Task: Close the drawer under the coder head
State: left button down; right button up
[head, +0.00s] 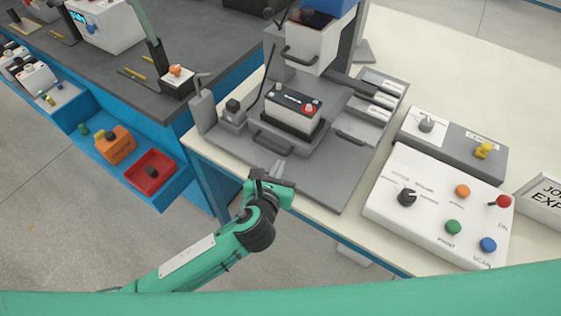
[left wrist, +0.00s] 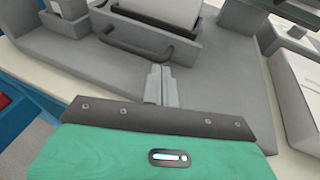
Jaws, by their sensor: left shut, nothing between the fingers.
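The drawer (head: 262,128) stands pulled out in front of the coder head (head: 310,45), on a grey base plate. A dark-topped, light-sided battery (head: 292,112) with a red cap sits in it. The drawer's dark bar handle (head: 272,146) is on its front; the handle also shows in the left wrist view (left wrist: 135,47). My left gripper (head: 277,168) is shut and empty, just in front of the handle and apart from it. Its fingertips (left wrist: 160,72) point toward the drawer front in the left wrist view. My right gripper is not in view.
A white control box (head: 390,215) with a dial and coloured buttons stands at the right. A grey switch panel (head: 455,142) is behind it. A grey post (head: 203,108) stands left of the drawer. Bare plate (head: 325,180) lies in front right.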

aim_at(297, 142)
pick_arm(q)
jog(key=shift+x, duration=1.15)
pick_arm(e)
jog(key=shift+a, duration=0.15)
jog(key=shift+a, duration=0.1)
